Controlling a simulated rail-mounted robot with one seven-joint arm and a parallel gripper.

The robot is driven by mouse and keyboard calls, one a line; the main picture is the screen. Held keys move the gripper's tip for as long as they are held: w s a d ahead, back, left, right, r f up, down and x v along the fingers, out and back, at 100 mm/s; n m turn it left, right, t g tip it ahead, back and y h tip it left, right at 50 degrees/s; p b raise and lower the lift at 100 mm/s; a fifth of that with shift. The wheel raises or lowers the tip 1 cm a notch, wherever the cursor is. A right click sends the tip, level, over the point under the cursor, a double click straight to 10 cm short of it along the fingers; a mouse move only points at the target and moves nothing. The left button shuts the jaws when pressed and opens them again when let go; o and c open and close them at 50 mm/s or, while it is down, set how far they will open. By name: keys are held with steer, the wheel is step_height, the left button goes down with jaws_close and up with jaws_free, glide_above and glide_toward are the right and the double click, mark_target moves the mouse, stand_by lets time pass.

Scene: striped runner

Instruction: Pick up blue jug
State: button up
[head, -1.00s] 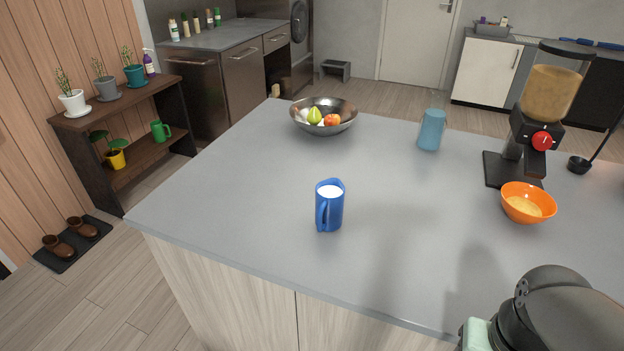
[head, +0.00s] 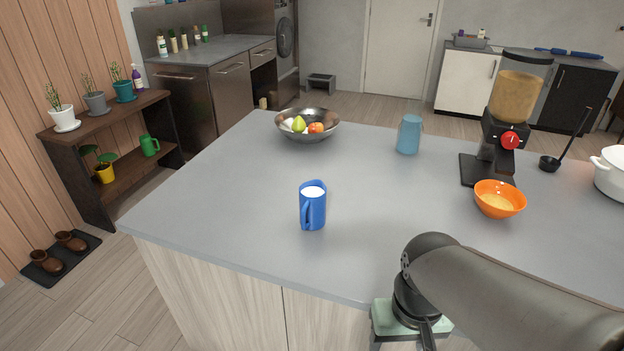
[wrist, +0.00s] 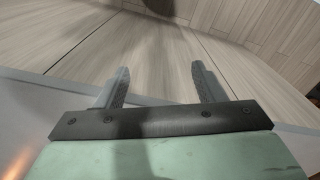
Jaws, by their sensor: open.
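The blue jug (head: 313,208) stands upright on the grey countertop (head: 240,190), near its front edge. It has a white top or contents, and its handle faces the front left. A lighter blue jug-like vessel (head: 409,135) stands farther back to the right. In the wrist view my gripper (wrist: 160,85) is open, with nothing between its two fingers. It points toward pale wood panels, and no jug shows there. In the head view my arm is at the lower right, in front of the counter and right of the blue jug; its fingertips are not clear there.
A metal fruit bowl (head: 308,138) sits at the back left. An orange bowl (head: 499,210) and a dispenser (head: 507,120) stand to the right, with a white pot (head: 610,178) at the right edge. The counter around the blue jug is clear.

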stand_by(0.3)
steer(key=c, duration=0.9)
